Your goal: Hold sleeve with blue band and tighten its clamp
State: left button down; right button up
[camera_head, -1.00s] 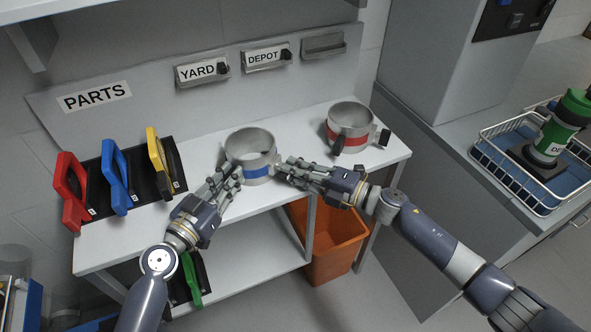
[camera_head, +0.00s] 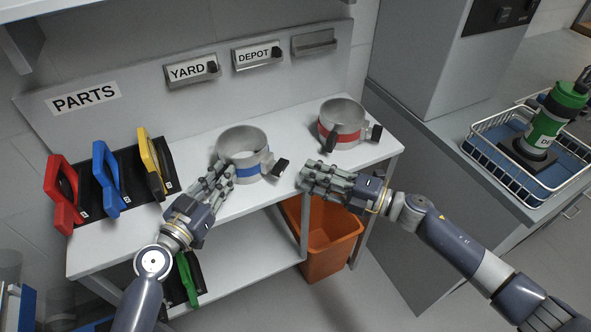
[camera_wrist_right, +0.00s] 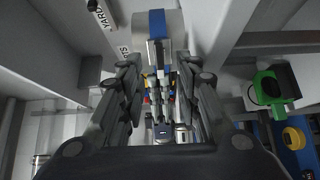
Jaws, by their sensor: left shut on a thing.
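The grey sleeve with the blue band (camera_head: 243,148) stands upright on the white bench. Its clamp lever (camera_head: 281,166) has a black tip and sticks out at the right of the band. My left gripper (camera_head: 222,178) is shut on the sleeve's left front side. My right gripper (camera_head: 308,180) is to the right of the lever, apart from it and empty. In the right wrist view its fingers (camera_wrist_right: 160,75) are spread, with the blue band (camera_wrist_right: 157,24) showing ahead between them.
A sleeve with a red band (camera_head: 341,120) stands at the bench's right end, behind my right gripper. Red, blue and yellow tools (camera_head: 105,180) fill the left rack. An orange bin (camera_head: 328,245) is below the bench. A wire basket (camera_head: 500,165) stands on the right counter.

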jog(key=v, duration=0.5)
jog(key=shift+s, duration=0.1)
pick_arm(q)
jog(key=c, duration=1.4)
grip_release()
jog(key=shift+c, duration=0.2)
jog(key=shift+s, duration=0.1)
